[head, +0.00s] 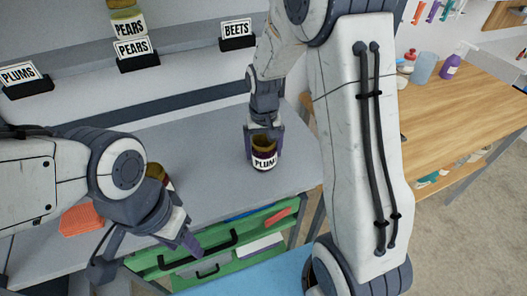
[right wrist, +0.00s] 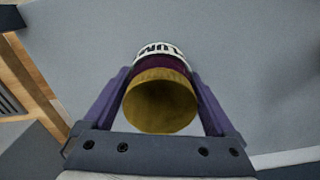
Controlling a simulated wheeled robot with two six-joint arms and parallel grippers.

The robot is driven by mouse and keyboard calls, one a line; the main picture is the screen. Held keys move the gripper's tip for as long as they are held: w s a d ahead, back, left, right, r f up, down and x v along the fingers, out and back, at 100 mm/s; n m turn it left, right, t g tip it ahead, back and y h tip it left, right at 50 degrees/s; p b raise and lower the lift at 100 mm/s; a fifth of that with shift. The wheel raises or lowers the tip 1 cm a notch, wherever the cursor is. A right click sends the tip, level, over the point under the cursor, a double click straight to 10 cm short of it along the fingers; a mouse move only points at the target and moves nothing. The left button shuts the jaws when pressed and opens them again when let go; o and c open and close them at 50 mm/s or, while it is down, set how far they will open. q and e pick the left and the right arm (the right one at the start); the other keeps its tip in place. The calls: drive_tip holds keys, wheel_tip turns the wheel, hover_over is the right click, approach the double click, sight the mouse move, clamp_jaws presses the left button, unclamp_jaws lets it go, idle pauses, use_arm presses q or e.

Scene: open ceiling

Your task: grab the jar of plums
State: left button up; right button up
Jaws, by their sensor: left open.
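The jar of plums (head: 264,157) has a gold lid, dark purple contents and a white label reading PLUMS. It is upright at the grey counter. My right gripper (head: 264,145) comes down over it from above, with a finger against each side. In the right wrist view the jar's gold lid (right wrist: 161,104) sits between the two purple fingers, which appear closed on the jar. Whether its base touches the counter is hard to tell. My left gripper (head: 145,256) is open and empty in front of the counter at the lower left.
Another jar (head: 155,174) is partly hidden behind my left arm, near an orange item (head: 82,220). Signs for PLUMS (head: 20,74), PEARS (head: 133,48) and BEETS (head: 237,30) stand on the shelf. A green drawer unit (head: 240,240) is under the counter. A wooden table (head: 450,110) stands right.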

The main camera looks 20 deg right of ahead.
clamp_jaws()
drive_tip(key=shift+w+r, duration=0.1)
drive_tip(key=shift+r, duration=0.05)
